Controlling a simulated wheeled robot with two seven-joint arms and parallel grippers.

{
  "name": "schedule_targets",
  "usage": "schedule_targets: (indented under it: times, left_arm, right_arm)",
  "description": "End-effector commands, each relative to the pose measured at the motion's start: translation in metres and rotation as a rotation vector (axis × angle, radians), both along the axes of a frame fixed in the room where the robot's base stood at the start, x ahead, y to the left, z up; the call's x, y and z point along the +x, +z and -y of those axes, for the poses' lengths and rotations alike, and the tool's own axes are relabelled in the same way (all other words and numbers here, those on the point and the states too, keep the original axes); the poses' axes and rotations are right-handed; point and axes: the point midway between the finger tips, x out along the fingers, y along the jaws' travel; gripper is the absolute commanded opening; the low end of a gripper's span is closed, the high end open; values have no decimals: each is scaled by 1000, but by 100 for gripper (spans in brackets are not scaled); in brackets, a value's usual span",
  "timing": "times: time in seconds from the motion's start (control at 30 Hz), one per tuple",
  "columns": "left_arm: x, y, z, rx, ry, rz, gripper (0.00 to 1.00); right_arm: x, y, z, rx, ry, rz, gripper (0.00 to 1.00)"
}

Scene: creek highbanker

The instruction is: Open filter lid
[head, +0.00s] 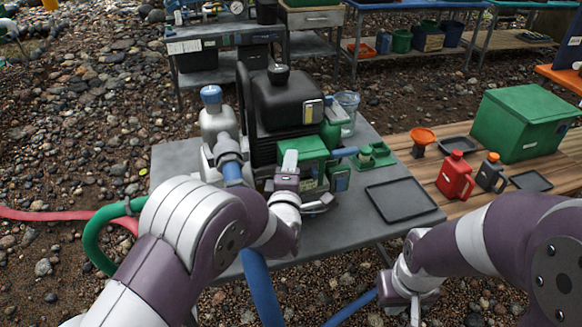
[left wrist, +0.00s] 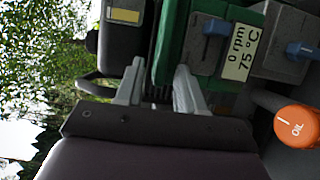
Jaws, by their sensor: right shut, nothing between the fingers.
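The engine pump unit stands on a grey table (head: 240,255), with a black tank (head: 288,100) on top and a green housing (head: 305,148) in front. I cannot tell for certain which part is the filter lid. My left gripper (head: 291,160) is at the front of the green housing. In the left wrist view the two pale fingers of the left gripper (left wrist: 158,85) are apart, with the edge of the green housing (left wrist: 172,40) showing beyond and between them. Contact cannot be made out. My right gripper (head: 412,302) is shut and empty, low at the table's front right.
An orange oil cap (left wrist: 296,127) and a display panel (left wrist: 237,52) reading 0 rpm and 75 °C are close to the left gripper. A black tray (head: 400,200) lies on the table's right. A red can (head: 455,176) and green box (head: 522,122) stand on the wooden bench.

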Motion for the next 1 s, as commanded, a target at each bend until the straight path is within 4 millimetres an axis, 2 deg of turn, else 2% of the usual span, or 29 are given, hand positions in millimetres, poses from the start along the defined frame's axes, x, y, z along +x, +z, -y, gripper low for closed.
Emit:
schedule_targets:
  times: [0.07,0.1,0.17,0.2,0.47,0.63,0.77,1.0]
  left_arm:
    - [0,0,0,0,0,0,35]
    - [0,0,0,0,0,0,22]
    - [0,0,0,0,0,-1,2]
    - [0,0,0,0,0,-1,0]
    - [-1,2,0,8,0,-3,0]
    - [0,9,1,54,0,-19,0]
    - [0,19,3,125,1,-42,0]
    - [3,42,12,323,0,-107,0]
  right_arm:
    - [0,0,0,0,0,0,0]
    - [0,0,0,0,0,0,0]
    - [0,0,0,0,0,0,0]
    - [0,0,0,0,0,0,0]
    - [0,2,0,0,0,0,0]
    - [0,12,0,0,0,0,0]
    - [0,25,0,0,0,0,0]
    - [0,61,0,0,0,0,0]
